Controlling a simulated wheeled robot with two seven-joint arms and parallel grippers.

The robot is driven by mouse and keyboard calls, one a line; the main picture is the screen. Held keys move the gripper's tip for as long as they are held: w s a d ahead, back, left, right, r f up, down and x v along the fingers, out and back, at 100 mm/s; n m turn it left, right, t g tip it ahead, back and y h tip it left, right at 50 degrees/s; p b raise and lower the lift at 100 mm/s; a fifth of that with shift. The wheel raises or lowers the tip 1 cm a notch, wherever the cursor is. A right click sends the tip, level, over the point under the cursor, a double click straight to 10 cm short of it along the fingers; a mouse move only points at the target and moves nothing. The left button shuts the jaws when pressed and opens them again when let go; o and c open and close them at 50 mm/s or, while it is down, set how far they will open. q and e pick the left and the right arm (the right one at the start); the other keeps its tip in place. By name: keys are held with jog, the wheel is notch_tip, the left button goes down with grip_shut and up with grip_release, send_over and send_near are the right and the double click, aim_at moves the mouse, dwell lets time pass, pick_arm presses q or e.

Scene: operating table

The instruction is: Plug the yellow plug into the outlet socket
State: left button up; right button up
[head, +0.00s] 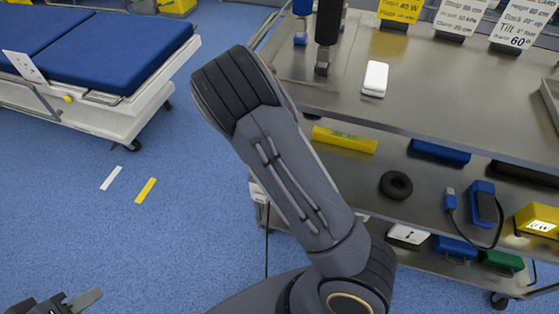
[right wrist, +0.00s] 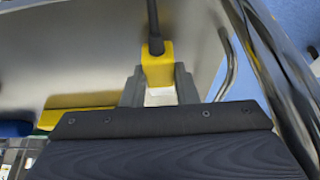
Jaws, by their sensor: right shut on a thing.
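The yellow plug (right wrist: 158,68) shows in the right wrist view, with a black cable running up from it and a white part at its near end. My right gripper (right wrist: 160,90) has a finger on each side of the plug and is shut on it. In the head view my own large arm link covers the middle, and neither the right gripper nor the plug shows. My left gripper (head: 75,302) is at the lower left edge over the floor, partly cut off; its opening is unclear. I cannot make out the outlet socket for certain in either view.
A steel cart (head: 455,98) stands at right, with a white block (head: 375,78) on top. Its lower shelves hold a yellow bar (head: 344,140), a black ring (head: 396,185) and several devices. A blue-padded table (head: 110,50) is at left.

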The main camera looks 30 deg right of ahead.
jog(key=s+a+r+p, duration=0.4)
jog(key=s+r+p, duration=0.2)
jog(key=s+r, duration=0.5)
jog(key=shift+s+a+r, duration=0.2)
jog(key=shift+s+r, duration=0.1)
jog(key=shift+s, duration=0.9)
